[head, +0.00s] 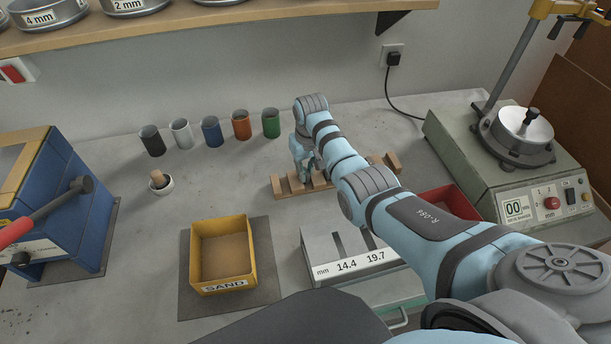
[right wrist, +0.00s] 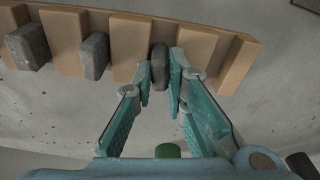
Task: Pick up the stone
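A tan wooden rack (head: 390,163) with slots stands on the bench, partly hidden behind my right arm. In the right wrist view the rack (right wrist: 205,45) holds dark grey stones in its slots. One stone (right wrist: 160,68) lies between the fingertips of my right gripper (right wrist: 161,72), which appear to touch it on both sides. The stone is still at the rack slot. In the head view my right gripper (head: 304,165) points down at the rack. My left gripper is not in view.
A yellow SAND bin (head: 222,284) stands front left, beside a slotted gauge box (head: 318,250). A red bin (head: 453,200) and a green-grey machine (head: 470,160) stand right. Several coloured cups (head: 240,126) line the back. Bare bench lies left of the rack.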

